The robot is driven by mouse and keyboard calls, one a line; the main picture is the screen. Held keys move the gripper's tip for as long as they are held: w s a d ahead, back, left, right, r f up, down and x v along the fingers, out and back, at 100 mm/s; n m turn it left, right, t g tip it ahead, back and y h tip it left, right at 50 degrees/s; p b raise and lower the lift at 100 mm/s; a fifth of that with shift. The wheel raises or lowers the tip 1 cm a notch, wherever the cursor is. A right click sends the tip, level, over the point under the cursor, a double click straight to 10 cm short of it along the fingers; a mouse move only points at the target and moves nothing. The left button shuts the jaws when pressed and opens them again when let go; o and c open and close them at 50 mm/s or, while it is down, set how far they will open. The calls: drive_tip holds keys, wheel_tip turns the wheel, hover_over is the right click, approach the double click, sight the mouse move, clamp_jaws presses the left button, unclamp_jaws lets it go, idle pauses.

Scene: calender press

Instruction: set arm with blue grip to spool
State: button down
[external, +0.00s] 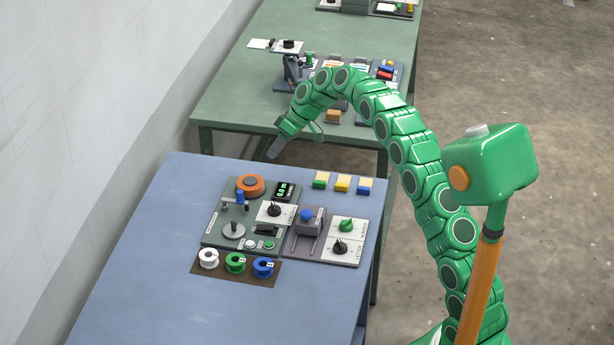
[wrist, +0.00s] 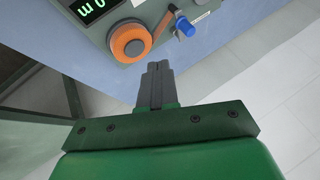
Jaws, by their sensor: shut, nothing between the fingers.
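No spool label is readable. My gripper (external: 273,151) is shut and empty, above the table's far edge, beyond the panel and apart from the arm. Its closed fingers show in the wrist view (wrist: 158,68), below the roll and the blue grip.
White, green and blue spools (external: 235,262) sit at the panel's near edge. A slider with a blue-topped knob (external: 306,215) and several dials are to the right. Small coloured blocks (external: 342,183) lie behind. The blue table's (external: 140,270) left side is clear. A green table (external: 230,105) stands beyond.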

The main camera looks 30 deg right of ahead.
drive_tip(key=x, duration=1)
drive_tip(key=shift+s, duration=0.1)
drive_tip(key=shift+s+a, duration=0.4)
drive_tip(key=shift+a, duration=0.45)
drive_tip(key=shift+s+a, duration=0.25)
drive_tip(key=shift+a, duration=0.25)
drive_tip(key=shift+s+a, duration=0.25)
drive_tip(key=shift+a, duration=0.2)
drive_tip(key=shift+s+a+m+t, duration=0.25)
drive_tip(key=shift+s+m+t, duration=0.2)
drive_tip(key=shift+m, duration=0.25)
drive_tip(key=shift+s+a+m+t+h, duration=0.3)
drive_tip(key=shift+s+a+m+t, duration=0.15)
drive_tip(key=shift+s+m, duration=0.35)
drive_tip(key=m, duration=0.1)
drive_tip(key=s+a+m+t+h, duration=0.1)
drive_tip(key=a+m+t, duration=0.1)
drive_tip(key=m, duration=0.1)
drive_tip(key=shift+s+h, duration=0.25)
drive_tip(key=shift+h, duration=0.15)
drive_tip(key=shift+s+a, duration=0.15)
drive_tip(key=shift+a, duration=0.35)
